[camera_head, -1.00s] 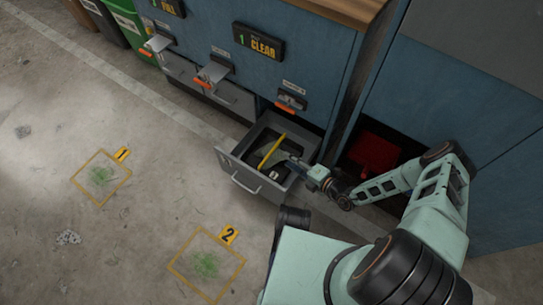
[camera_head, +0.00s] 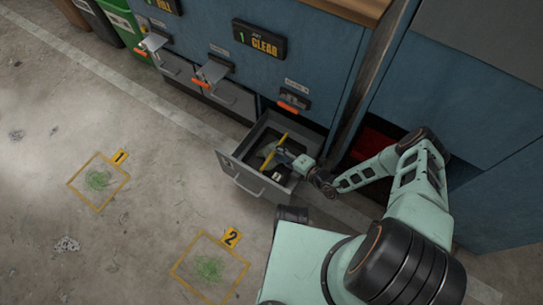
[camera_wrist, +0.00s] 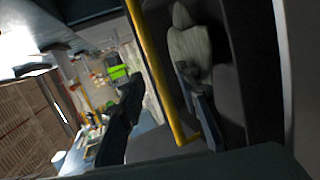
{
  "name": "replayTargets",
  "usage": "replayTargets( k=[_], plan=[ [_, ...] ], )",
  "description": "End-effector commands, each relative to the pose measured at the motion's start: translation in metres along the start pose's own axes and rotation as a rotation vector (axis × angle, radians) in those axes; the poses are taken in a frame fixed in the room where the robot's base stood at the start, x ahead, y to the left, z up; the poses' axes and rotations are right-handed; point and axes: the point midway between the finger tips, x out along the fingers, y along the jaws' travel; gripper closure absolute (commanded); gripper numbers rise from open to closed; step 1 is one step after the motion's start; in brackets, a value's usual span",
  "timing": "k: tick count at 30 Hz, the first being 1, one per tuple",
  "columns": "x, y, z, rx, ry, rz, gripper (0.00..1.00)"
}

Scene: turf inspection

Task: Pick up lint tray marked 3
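A grey drawer (camera_head: 232,166) stands pulled out from the blue cabinet, with a handle on its front. A yellow bar (camera_head: 269,159) crosses it at a slant and also shows in the wrist view (camera_wrist: 160,70). A dark piece with a small pale mark (camera_head: 277,176) lies inside; I cannot read the mark, so I cannot tell whether it is 3. My gripper (camera_head: 283,156) reaches into the drawer from the right, by the bar. In the wrist view its fingers (camera_wrist: 165,112) stand apart, with the bar between them. A pale grey lump (camera_wrist: 190,45) lies beyond the bar.
A sign (camera_head: 258,39) reads "1 CLEAR". Floor squares marked 1 (camera_head: 98,181) and 2 (camera_head: 209,267) hold green patches. Bins (camera_head: 121,20) stand far left. A dark recess with something red (camera_head: 376,147) is right of the drawer.

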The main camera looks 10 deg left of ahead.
Motion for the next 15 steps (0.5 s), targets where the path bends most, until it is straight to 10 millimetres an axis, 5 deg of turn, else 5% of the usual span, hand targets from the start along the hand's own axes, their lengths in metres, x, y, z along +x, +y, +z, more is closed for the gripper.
replayTargets(
  k=[12, 15],
  plan=[
    [0.0087, -0.0038, 0.0006, 0.002, -0.007, 0.000, 0.69],
    [0.0087, -0.0037, 0.0005, 0.002, -0.007, 0.000, 0.80]
  ],
)
